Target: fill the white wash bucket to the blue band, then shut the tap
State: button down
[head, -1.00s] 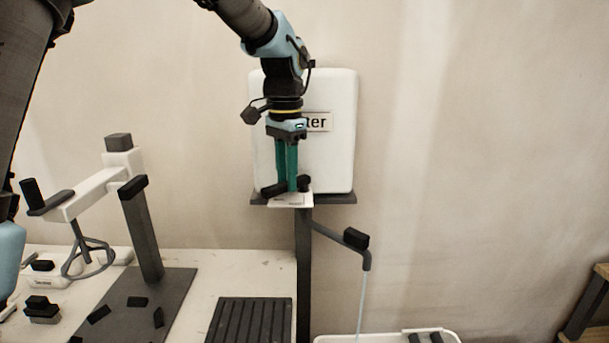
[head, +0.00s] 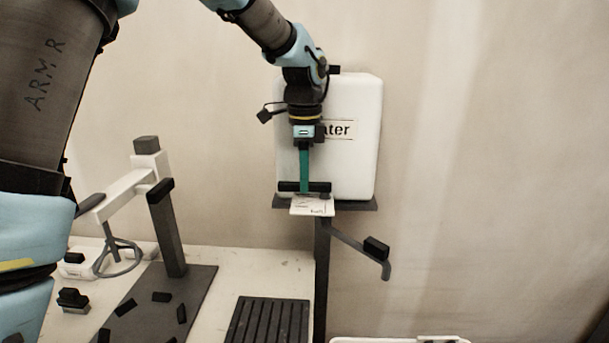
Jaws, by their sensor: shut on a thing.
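The white water tank (head: 357,165) stands on a dark shelf against the wall. My gripper (head: 304,188) points down in front of it, its green fingers shut on the black bar-shaped tap handle (head: 286,187). The handle lies crosswise, above a small white marked plate (head: 312,207). The grey spout (head: 352,243) runs down to the right from the post, with a black block on it. No water stream shows below its end. Only the rim of the white wash bucket (head: 372,340) shows at the bottom edge; its inside, water level and blue band are out of view.
A mixer stand (head: 166,230) with a whisk-like paddle stands at left on a dark base plate with several black blocks. A dark ribbed grate (head: 266,322) lies on the white table near the post. The wall area at right is clear.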

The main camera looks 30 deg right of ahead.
dwell(0.5)
jog(key=c, duration=0.7)
grip_release()
notch_tip(320, 180, up, 11)
jog(key=shift+f+b, duration=0.1)
jog(key=shift+b, duration=1.15)
